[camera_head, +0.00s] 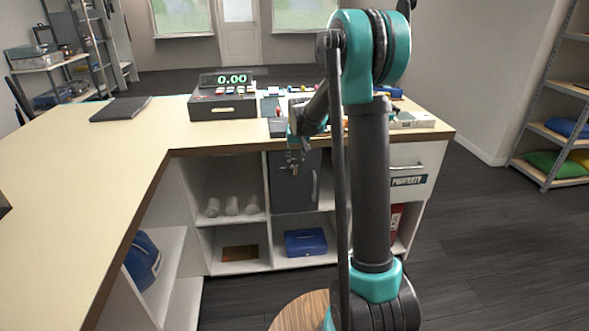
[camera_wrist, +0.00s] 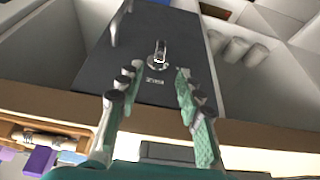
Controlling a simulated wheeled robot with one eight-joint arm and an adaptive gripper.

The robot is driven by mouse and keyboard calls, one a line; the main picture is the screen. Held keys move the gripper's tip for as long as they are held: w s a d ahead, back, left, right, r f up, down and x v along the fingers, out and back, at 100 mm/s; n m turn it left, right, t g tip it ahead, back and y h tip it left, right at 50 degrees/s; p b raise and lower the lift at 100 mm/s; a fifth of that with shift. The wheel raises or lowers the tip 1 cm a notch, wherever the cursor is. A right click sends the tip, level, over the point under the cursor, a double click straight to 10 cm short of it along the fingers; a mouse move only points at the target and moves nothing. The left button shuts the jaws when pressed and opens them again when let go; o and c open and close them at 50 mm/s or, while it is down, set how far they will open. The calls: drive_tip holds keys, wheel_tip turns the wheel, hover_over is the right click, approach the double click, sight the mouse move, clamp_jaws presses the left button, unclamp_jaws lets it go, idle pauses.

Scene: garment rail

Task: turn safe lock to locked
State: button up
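The dark grey safe (camera_head: 292,192) sits in an upper compartment of the counter's shelving, its door shut. The wrist view shows its door (camera_wrist: 185,35) upside down, with a small metal lock knob (camera_wrist: 159,54) and a tiny label beside it. The safe's bar handle (camera_head: 314,187) also shows in the wrist view (camera_wrist: 121,20). My gripper (camera_head: 295,160) is in front of the upper part of the door. In the wrist view my gripper (camera_wrist: 157,76) is open, its fingertips apart on either side of the line to the knob, with nothing between them. The knob's exact setting is unclear.
The counter edge (camera_head: 215,151) overhangs the safe closely above my gripper. A cash register (camera_head: 222,106) and small items stand on top. A blue box (camera_head: 305,242) lies below the safe, white rolls (camera_head: 232,207) to its left. A drawer (camera_head: 408,180) is at right.

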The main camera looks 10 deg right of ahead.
sight(295, 165)
drive_tip(key=x, duration=0.8)
drive_tip(key=shift+w+f, duration=0.15)
drive_tip(key=shift+f, duration=0.1)
drive_tip(key=shift+r, duration=0.1)
clamp_jaws()
